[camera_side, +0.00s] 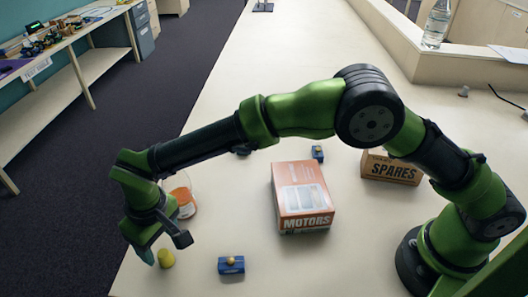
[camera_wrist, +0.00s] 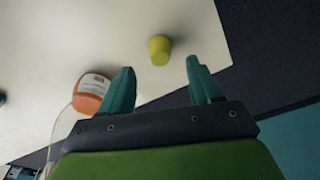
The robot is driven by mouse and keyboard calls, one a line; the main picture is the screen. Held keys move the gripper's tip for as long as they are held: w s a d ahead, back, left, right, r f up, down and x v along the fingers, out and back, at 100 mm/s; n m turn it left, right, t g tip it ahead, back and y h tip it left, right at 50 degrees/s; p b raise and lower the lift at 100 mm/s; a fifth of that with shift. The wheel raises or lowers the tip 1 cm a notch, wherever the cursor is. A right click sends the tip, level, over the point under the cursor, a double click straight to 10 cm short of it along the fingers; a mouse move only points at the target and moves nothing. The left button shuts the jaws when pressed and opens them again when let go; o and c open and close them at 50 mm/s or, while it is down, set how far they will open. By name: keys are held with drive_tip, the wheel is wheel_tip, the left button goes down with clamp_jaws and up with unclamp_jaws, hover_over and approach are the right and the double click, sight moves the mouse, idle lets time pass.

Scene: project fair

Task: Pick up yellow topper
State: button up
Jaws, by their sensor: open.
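The yellow topper (camera_side: 166,258) is a small rounded cone standing on the pale table near its left front edge. In the wrist view the yellow topper (camera_wrist: 159,49) lies just beyond the fingertips, in line with the gap between them. My gripper (camera_wrist: 161,78) has two teal fingers spread apart with nothing between them. In the side view my gripper (camera_side: 146,256) points down close to the left of the topper, and one finger is partly hidden. I cannot tell from these views whether a finger touches the topper.
A clear container with an orange label (camera_side: 184,197) stands behind my gripper; it also shows in the wrist view (camera_wrist: 92,92). A blue block with a yellow knob (camera_side: 231,265) lies right of the topper. The table edge is close.

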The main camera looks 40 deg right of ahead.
sight(163, 253)
wheel_tip(163, 253, down, 5)
drive_tip(key=shift+w+a+r, duration=0.1)
drive_tip(key=shift+w, duration=0.05)
drive_tip(key=c, duration=1.1)
